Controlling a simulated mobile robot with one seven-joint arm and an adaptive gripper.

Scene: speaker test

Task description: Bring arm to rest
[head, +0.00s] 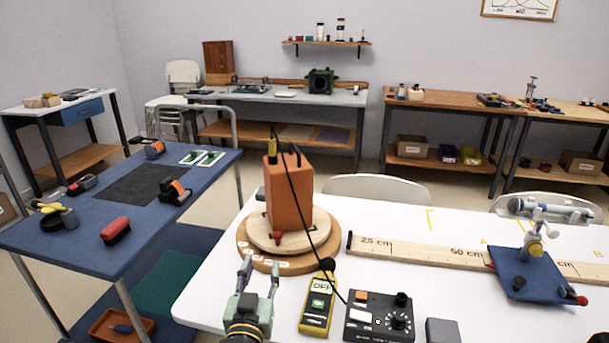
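My gripper (259,284) shows at the lower middle of the head view, at the left front of the white table (210,295). Its two fingers point away from me and are spread apart, with nothing seen between them. An orange speaker box (289,198) stands on a round wooden turntable (254,253) just beyond the fingertips. A yellow meter (319,305) reading "OFF" lies right of my gripper. A black control box (380,318) with a knob stands further right. A black cable runs from the speaker's top down toward the control box.
A wooden ruler (430,257) lies across the table. A blue stand (540,275) with a clamped microphone stands at its right. A small grey block (442,331) sits at the front edge. Left is a blue cart (70,240) with tools. Chairs and benches line the back.

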